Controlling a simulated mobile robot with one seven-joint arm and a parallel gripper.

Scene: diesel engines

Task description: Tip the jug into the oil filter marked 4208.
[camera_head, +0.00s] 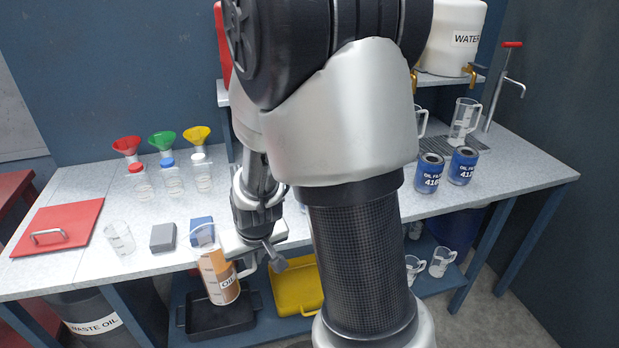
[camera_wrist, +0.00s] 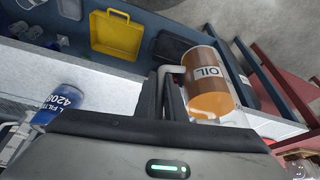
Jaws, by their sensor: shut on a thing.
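My gripper (camera_head: 262,258) is shut on the handle of the clear jug (camera_head: 222,284), which carries an OIL label and holds brown oil. The jug is in front of the bench's front edge, nearly upright with a slight lean. In the wrist view the jug (camera_wrist: 210,75) is just right of the gripper fingers (camera_wrist: 170,98). The blue oil filter marked 4208 (camera_wrist: 64,103) stands on the bench left of the fingers in the wrist view, partly cut off by my gripper body.
Two other blue filters (camera_head: 429,173) (camera_head: 462,166) stand at right. A clear beaker (camera_head: 119,238), a grey block (camera_head: 163,237) and a blue block (camera_head: 201,229) are on the bench at left. A yellow tray (camera_head: 297,290) and a black tray (camera_head: 190,325) are below.

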